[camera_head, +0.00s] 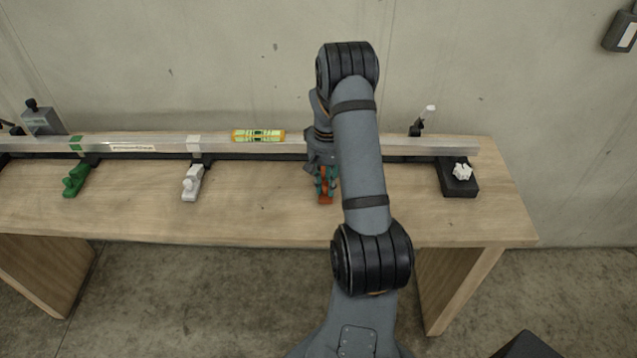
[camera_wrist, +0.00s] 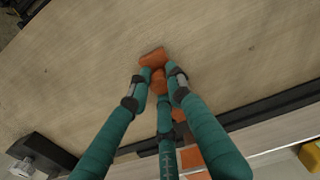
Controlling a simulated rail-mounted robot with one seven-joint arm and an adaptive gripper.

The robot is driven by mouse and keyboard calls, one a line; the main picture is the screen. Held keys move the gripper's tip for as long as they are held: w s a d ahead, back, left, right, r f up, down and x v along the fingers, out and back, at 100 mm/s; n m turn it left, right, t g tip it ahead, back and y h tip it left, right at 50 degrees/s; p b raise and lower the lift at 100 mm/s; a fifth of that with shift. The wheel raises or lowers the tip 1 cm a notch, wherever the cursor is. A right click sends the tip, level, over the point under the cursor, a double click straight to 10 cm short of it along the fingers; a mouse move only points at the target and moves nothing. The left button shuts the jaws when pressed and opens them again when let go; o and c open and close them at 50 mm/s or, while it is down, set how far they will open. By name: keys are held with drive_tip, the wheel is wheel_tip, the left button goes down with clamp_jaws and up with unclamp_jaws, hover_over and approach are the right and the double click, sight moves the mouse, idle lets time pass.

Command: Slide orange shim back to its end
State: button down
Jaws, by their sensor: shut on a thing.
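The orange shim (camera_head: 325,199) lies on the wooden table in front of the aluminium beam, partly hidden by my gripper (camera_head: 326,180). In the wrist view the orange shim (camera_wrist: 152,57) shows between and beyond the teal fingertips of my gripper (camera_wrist: 160,76), which are shut on it. An orange patch (camera_wrist: 192,158) shows on the beam in the wrist view, behind the fingers. The aluminium beam (camera_head: 400,146) runs along the back of the table, and my arm hides part of it.
A white shim (camera_head: 192,184) and a green shim (camera_head: 76,179) lie to the left, in front of the beam. A yellow spirit level (camera_head: 258,135) sits on the beam. A black block (camera_head: 458,188) with a white knob stands at the right end. The front table strip (camera_head: 250,220) is clear.

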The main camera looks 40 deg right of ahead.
sight(326, 185)
drive_tip(key=shift+s+a+f, duration=0.1)
drive_tip(key=shift+s+a, duration=0.1)
drive_tip(key=c, duration=1.6)
unclamp_jaws()
drive_tip(key=shift+d+r, duration=0.1)
drive_tip(key=shift+r, duration=0.3)
wheel_tip(326, 185, up, 11)
drive_tip(key=shift+r, duration=0.15)
